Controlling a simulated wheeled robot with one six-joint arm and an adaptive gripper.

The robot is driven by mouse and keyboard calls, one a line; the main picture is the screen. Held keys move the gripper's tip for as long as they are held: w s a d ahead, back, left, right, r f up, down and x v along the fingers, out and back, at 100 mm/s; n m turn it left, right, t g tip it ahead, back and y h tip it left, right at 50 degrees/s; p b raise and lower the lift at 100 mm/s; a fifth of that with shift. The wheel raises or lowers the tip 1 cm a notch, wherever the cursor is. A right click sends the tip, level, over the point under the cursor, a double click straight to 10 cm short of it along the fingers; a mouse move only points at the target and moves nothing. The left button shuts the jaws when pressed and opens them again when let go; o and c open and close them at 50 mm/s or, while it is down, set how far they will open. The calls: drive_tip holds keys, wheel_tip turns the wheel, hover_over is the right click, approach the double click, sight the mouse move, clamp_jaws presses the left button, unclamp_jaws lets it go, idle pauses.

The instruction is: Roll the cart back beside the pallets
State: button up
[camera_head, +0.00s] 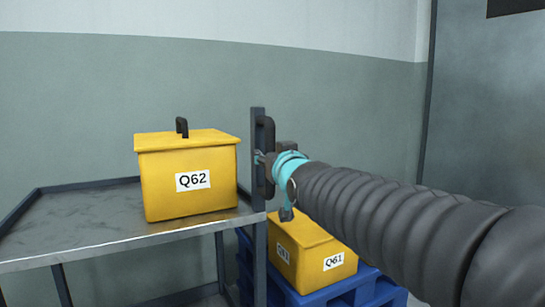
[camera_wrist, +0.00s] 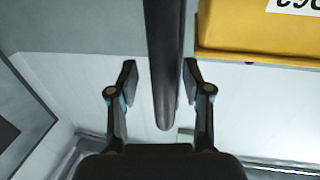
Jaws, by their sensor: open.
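The grey metal cart (camera_head: 75,215) fills the left of the head view, cut off by the picture edge. Its upright dark handle (camera_head: 265,132) stands at its right end. My gripper (camera_head: 268,165) is at this handle, its fingers partly hidden in the head view. In the wrist view my gripper (camera_wrist: 160,82) is open, with the dark handle bar (camera_wrist: 163,50) between its fingers and a gap on both sides. A yellow box labelled Q62 (camera_head: 190,152) stands on the cart's top. Blue pallets (camera_head: 345,298) show low behind the handle end.
A yellow box labelled Q61 (camera_head: 310,248) sits on the blue pallets. A grey-green wall (camera_head: 330,80) stands behind, with a dark grey panel (camera_head: 490,110) at right.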

drive_tip(key=v, duration=1.2)
